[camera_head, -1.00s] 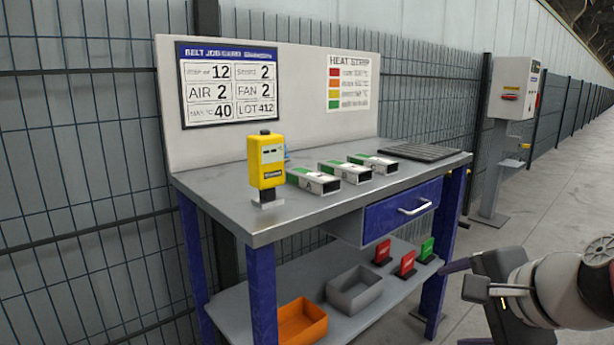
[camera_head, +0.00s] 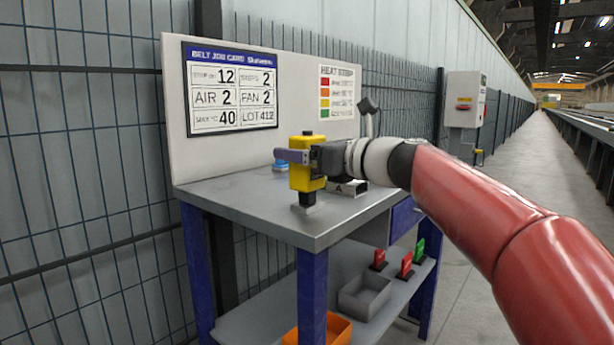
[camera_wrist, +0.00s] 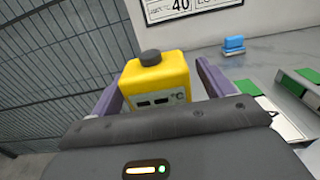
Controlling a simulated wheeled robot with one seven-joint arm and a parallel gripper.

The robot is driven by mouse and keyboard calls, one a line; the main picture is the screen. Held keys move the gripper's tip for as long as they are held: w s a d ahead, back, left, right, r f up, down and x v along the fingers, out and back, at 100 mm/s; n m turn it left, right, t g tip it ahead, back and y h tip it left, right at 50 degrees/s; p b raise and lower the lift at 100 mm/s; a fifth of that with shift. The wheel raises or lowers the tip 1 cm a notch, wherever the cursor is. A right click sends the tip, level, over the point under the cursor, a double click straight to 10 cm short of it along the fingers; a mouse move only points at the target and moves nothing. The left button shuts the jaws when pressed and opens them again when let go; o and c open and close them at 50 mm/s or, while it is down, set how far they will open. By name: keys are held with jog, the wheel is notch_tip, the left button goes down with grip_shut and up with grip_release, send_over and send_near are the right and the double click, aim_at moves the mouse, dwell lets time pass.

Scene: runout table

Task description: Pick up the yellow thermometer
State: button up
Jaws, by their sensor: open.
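The yellow thermometer (camera_head: 303,178) stands upright on a small grey stand (camera_head: 306,206) near the left front corner of the table. In the wrist view the thermometer (camera_wrist: 157,79), with its dark round cap, sits between the two purple fingers of my gripper (camera_wrist: 160,88). My gripper (camera_head: 297,160) is open around it, reaching in from the right. A gap shows beside the thermometer, and whether either finger touches it cannot be told. My gripper hides part of the thermometer's face in the head view.
A white-and-green block marked A (camera_head: 347,188) lies just right of the thermometer. A small blue object (camera_wrist: 233,45) lies behind it. The backboard (camera_head: 300,90) rises at the rear. An orange bin (camera_head: 335,330) and a grey bin (camera_head: 364,294) sit on the lower shelf.

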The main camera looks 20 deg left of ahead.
jog(key=shift+w+a, duration=0.25)
jog(key=shift+a, duration=0.4)
jog(key=c, duration=1.1)
jog(key=shift+o, duration=0.2)
notch_tip(320, 180, up, 10)
jog(key=p, duration=0.5)
jog(key=shift+r, duration=0.1)
